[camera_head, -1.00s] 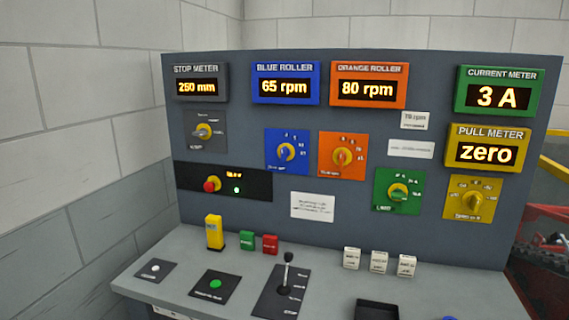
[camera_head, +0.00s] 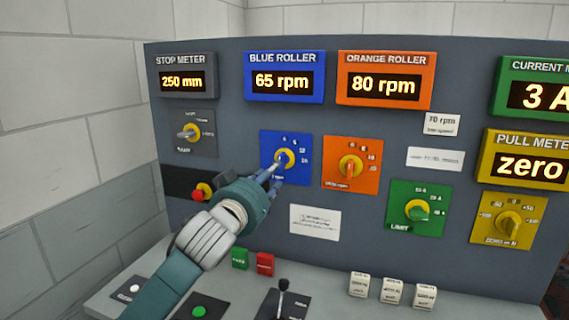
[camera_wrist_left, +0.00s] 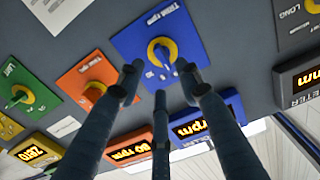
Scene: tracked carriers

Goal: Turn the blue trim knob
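The blue trim knob (camera_head: 285,157) has a yellow round base with a blue-grey pointer, on a blue square plate with a printed scale. It sits below the BLUE ROLLER display (camera_head: 283,79), which reads 65 rpm. In the left wrist view the knob (camera_wrist_left: 162,51) is just beyond my fingertips, roughly between them. My left gripper (camera_head: 274,178) is at the lower edge of the blue plate, its fingers partly covering it. In the left wrist view its fingers (camera_wrist_left: 160,82) are spread apart with nothing between them. Contact with the knob cannot be told. My right gripper is out of view.
The orange knob (camera_head: 350,167) is close on the right, the stop knob (camera_head: 188,131) on the left. A red button (camera_head: 201,191) is beside my left arm. The lever (camera_head: 282,285) and white blocks (camera_head: 391,290) stand on the desk below.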

